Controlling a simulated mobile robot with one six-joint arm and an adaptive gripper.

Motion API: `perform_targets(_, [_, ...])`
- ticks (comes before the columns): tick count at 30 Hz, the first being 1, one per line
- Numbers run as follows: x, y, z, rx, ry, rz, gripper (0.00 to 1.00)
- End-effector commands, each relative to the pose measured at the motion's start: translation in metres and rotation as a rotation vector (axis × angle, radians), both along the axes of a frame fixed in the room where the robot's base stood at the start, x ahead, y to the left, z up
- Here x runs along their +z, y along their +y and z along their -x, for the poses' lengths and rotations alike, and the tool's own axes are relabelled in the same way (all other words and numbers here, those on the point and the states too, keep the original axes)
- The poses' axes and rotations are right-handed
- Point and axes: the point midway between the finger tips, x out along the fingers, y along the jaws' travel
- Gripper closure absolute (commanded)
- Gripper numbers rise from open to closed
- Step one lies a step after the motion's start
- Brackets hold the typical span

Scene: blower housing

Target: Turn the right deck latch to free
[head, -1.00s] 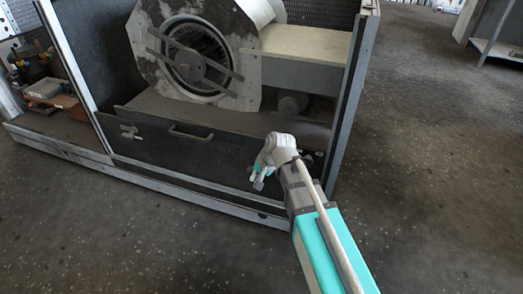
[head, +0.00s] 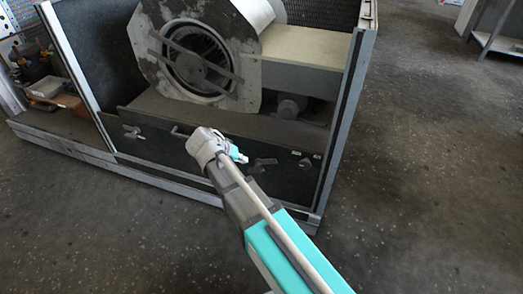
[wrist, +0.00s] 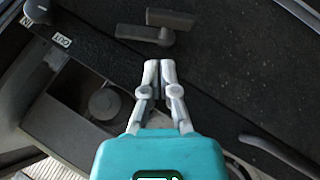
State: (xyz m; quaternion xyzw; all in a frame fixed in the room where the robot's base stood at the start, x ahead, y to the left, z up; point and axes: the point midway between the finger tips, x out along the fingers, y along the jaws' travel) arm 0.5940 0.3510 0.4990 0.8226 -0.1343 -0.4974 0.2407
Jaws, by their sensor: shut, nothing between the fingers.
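The right deck latch (head: 263,164) is a grey lever on the right part of the dark front panel. In the wrist view the latch (wrist: 146,33) lies just beyond my fingertips, with one arm pointing left and a shorter piece above it. My gripper (head: 243,159) is just left of the latch in the head view. In the wrist view my gripper (wrist: 160,63) has its fingers together and empty, with a small visible gap to the latch. Whether the latch is free or locked I cannot tell.
The left latch (head: 131,132) and a bar handle (wrist: 278,153) are on the same dark panel. A knob (wrist: 38,12) sits beside IN and OUT labels (wrist: 61,40). The blower housing (head: 195,55) stands behind the panel, between the frame posts.

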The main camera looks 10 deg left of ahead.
Motion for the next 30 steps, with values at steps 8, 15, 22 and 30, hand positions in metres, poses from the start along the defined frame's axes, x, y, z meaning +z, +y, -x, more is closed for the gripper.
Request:
perform_targets(8, [0.05,0.027,0.007,0.014,-0.189,0.172,1.0])
perform_targets(15, [0.06,0.031,0.009,0.014,-0.234,0.208,1.0])
perform_targets(22, [0.059,0.031,0.009,0.014,-0.233,0.206,1.0])
perform_targets(30, [0.054,0.027,0.004,0.012,-0.233,0.206,1.0])
